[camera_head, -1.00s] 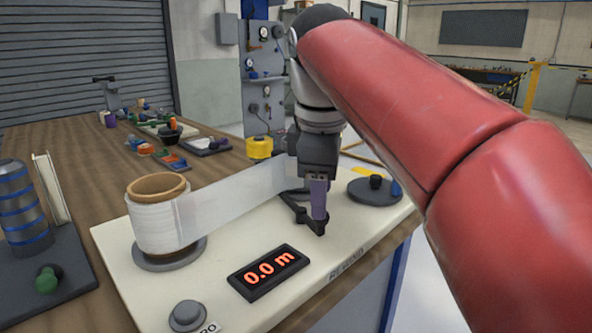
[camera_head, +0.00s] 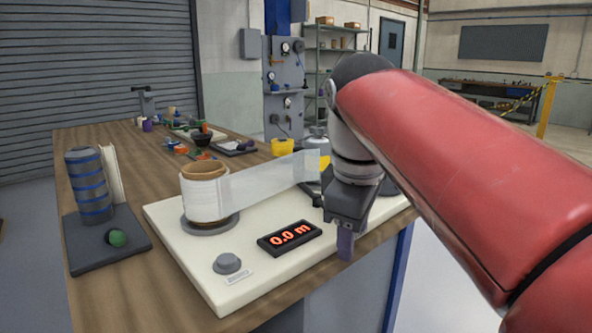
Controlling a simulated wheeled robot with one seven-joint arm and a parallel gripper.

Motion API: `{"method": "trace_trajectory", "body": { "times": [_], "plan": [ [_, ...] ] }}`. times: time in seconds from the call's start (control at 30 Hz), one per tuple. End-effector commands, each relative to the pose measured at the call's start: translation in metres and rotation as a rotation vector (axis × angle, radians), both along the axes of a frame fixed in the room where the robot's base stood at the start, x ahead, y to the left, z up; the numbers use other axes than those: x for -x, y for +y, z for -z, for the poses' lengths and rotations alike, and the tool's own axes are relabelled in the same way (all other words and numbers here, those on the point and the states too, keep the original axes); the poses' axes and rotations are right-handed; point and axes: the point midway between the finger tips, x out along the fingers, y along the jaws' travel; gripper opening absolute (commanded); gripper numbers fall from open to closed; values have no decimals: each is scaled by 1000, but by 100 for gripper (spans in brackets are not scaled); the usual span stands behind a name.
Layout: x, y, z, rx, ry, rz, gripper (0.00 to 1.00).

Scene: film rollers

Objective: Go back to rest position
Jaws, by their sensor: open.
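My gripper (camera_head: 345,246) points down near the front right edge of the cream rewinder plate (camera_head: 190,268). Only one purple-grey finger shows clearly, and I see nothing held at it. The film roll (camera_head: 203,195) stands upright on its round grey base at the left of the plate. A translucent film strip (camera_head: 265,182) stretches from the roll to the right and ends behind my wrist. The display (camera_head: 290,238) on the plate reads 0.0 m.
A grey knob (camera_head: 228,263) sits at the plate's front left. A dark tray (camera_head: 85,250) with a blue-banded cylinder (camera_head: 90,185) and a green ball-like knob (camera_head: 117,238) stands at left. Tools and parts lie farther back on the wooden table (camera_head: 90,140). Floor right of the table is open.

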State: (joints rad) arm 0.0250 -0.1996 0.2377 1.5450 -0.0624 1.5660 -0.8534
Motion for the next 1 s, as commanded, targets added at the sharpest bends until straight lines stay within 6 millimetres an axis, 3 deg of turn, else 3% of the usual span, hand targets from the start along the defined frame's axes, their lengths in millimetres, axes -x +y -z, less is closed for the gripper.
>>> {"method": "trace_trajectory", "body": {
  "times": [0.27,0.5,0.63,0.8,1.0],
  "plan": [
    [34,-24,49,-89,-90,300,48],
    [86,-58,133,-282,-208,722,48],
    [105,-67,171,-376,-242,884,48],
    [116,-71,192,-433,-258,975,48],
    [116,-71,194,-437,-257,982,48]
  ]
}}
